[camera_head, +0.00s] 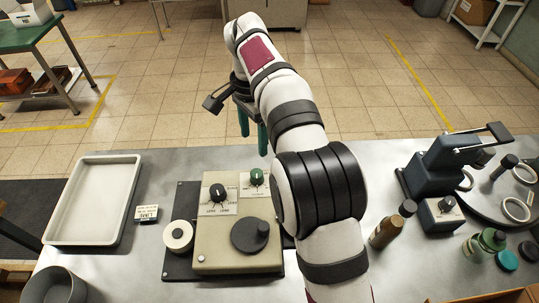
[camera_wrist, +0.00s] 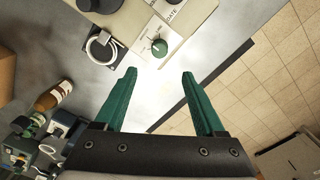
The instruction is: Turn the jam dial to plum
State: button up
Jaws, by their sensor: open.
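A beige machine box (camera_head: 208,253) stands on the grey bench. Its upper face has a black knob (camera_head: 217,193) with a white pointer mark and small printed labels around it, and a smaller green knob (camera_head: 257,177) to the right. I cannot read plum or jam on either plate. The green knob also shows in the wrist view (camera_wrist: 159,47), beyond my fingertips and apart from them. My gripper (camera_head: 253,130) is open and empty, with green fingers over the bench's far edge; it also shows in the wrist view (camera_wrist: 157,76). My arm hides the box's right side.
A black crank disc (camera_head: 250,235) is on the box front.

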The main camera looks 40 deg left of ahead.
aim_at(257, 173)
notch_tip(257, 173, down, 14)
jog(key=shift+r, duration=0.2)
grip_shut()
